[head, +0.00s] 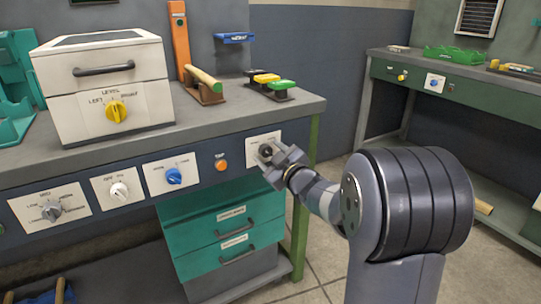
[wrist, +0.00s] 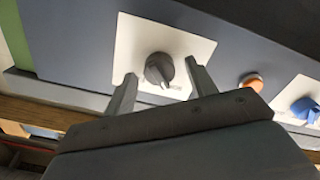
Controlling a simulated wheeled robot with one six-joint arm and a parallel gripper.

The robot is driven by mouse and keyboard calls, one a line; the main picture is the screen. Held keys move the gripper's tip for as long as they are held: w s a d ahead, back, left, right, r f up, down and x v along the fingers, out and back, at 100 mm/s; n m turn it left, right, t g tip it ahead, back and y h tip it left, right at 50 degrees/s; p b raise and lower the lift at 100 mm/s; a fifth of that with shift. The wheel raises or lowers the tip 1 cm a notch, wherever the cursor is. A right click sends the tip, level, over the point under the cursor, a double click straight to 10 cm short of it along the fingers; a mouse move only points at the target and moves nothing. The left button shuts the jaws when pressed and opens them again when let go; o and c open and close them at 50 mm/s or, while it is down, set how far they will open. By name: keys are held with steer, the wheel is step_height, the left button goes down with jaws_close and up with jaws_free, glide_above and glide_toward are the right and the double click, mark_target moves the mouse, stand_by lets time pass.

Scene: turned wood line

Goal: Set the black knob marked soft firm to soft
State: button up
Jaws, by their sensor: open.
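The black knob (wrist: 159,70) sits on a white plate (wrist: 183,42) on the bench's front panel. In the wrist view it lies just beyond and between my fingertips, with a gap showing on each side. My gripper (wrist: 160,78) is open and holds nothing. In the head view my gripper (head: 268,154) is at the white plate at the right end of the panel and partly covers the black knob (head: 266,151). The soft and firm markings cannot be read, and I cannot tell which setting the knob points to.
An orange button (head: 221,165) and a blue knob (head: 173,176) are left of the black knob in the head view. White (head: 119,190) and grey (head: 52,211) knobs lie further left. Teal drawers (head: 232,225) are below. A green bench leg (head: 312,140) stands close right.

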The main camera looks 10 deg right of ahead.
steer(key=shift+s, duration=0.1)
steer(key=p+v, duration=0.2)
steer(key=v, duration=0.8)
steer(key=shift+s, duration=0.35)
steer(key=shift+w+d, duration=0.1)
steer(key=b+x, duration=0.2)
steer(key=x, duration=0.8)
steer(key=shift+w, duration=0.4)
steer(key=shift+s, duration=0.1)
